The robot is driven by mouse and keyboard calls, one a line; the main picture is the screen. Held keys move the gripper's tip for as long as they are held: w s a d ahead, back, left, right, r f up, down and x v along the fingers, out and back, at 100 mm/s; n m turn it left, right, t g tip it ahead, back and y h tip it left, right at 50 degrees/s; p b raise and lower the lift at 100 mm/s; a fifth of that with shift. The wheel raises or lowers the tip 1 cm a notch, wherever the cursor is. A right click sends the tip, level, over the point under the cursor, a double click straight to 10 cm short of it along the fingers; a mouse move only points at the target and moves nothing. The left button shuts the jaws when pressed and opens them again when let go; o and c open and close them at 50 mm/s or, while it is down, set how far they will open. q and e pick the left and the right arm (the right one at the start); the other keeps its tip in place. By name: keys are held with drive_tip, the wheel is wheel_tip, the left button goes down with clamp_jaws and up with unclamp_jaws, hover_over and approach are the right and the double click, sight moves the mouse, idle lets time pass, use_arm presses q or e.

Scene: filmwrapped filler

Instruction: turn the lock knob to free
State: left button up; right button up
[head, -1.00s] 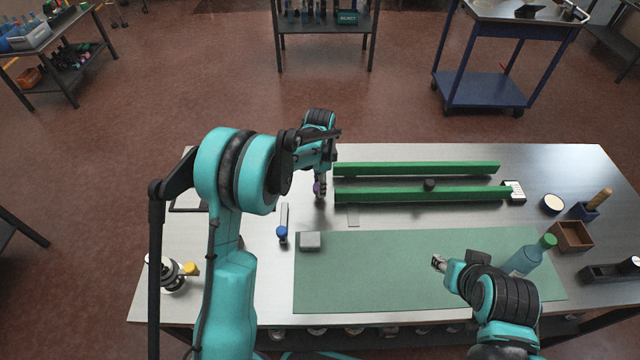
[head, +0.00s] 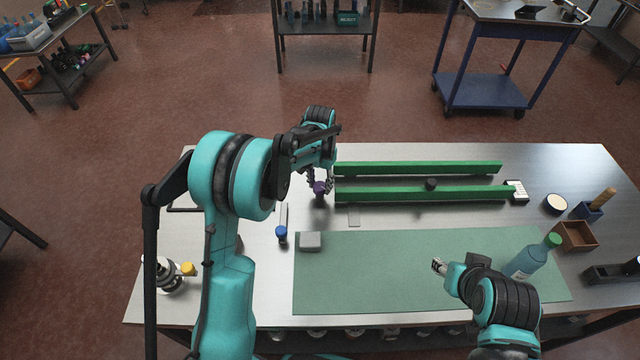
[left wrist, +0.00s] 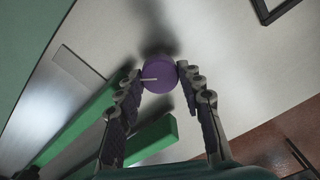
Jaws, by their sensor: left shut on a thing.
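A purple round knob (head: 319,187) stands near the left end of the two green rails. In the left wrist view the knob (left wrist: 159,75) shows a pale pointer line towards the left of the picture. My left gripper (head: 319,181) reaches down to it from above. In the left wrist view the fingers (left wrist: 160,88) are on either side of the knob, and the gripper is shut on it. My right gripper (head: 438,265) hovers above the green mat, away from the knob; its jaws are too small to read.
The green rails (head: 420,169) lie right of the knob, with a dark knob (head: 431,184) on the nearer one. A blue-topped part (head: 281,232) and a grey block (head: 310,240) are in front. The green mat (head: 390,285) is mostly clear.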

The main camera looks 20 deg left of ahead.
sight(320, 185)
use_arm(q)
drive_tip(key=n, duration=0.3)
drive_tip(key=shift+n, duration=0.3)
drive_tip(key=shift+n+b, duration=0.3)
drive_tip(key=shift+n, duration=1.6)
drive_tip(key=o, duration=1.2)
drive_tip(key=shift+c, duration=0.2)
drive_tip(key=shift+r, duration=0.1)
wheel_tip(320, 185, up, 12)
